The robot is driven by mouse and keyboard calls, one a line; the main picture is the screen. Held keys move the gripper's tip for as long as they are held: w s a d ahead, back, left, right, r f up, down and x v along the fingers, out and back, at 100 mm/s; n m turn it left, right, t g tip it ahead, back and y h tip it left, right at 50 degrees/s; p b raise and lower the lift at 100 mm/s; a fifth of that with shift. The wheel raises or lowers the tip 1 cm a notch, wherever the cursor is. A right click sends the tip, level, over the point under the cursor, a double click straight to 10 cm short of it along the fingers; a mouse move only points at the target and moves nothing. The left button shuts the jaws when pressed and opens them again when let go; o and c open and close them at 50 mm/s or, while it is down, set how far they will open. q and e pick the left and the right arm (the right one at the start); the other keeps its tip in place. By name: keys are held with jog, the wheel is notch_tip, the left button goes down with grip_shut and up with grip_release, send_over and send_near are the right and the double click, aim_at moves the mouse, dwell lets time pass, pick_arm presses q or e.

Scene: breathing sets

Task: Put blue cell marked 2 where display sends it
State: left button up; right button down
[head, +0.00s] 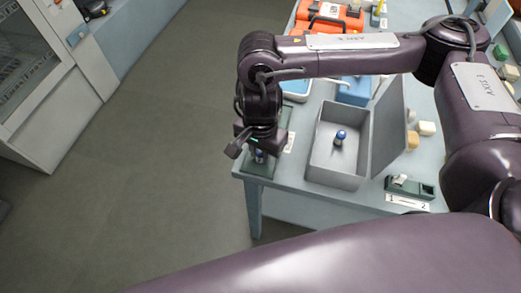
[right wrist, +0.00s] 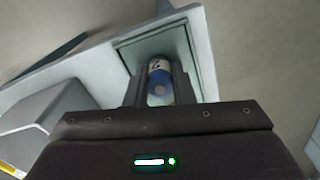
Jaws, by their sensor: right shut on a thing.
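My right gripper (head: 259,153) is at the left end of the table and points down. It is shut on a blue cell (right wrist: 160,72) with a white band; a dark mark on the band looks like a 2. The cell is over a dark green tray (head: 259,169), which also shows in the right wrist view (right wrist: 190,47). I cannot tell whether the cell touches it. A second blue cell (head: 340,137) stands in an open grey box (head: 321,163). A dark green two-slot holder (head: 424,190) has a label with 1 and 2 (head: 407,202). I make out no readable display.
The grey box's raised lid (head: 389,125) stands on its right side. Cream and yellow blocks (head: 427,128) lie beyond the lid. An orange case (head: 325,18) and a blue box (head: 355,91) are farther back. The table's left edge is close to the tray.

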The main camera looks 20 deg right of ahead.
jog(key=shift+f+b, duration=0.2)
jog(key=shift+b, duration=0.1)
jog(key=c, duration=1.2)
grip_release()
jog(key=shift+c, duration=0.2)
jog(key=shift+r, duration=0.15)
notch_tip(320, 180, up, 12)
jog(key=shift+p, duration=0.35)
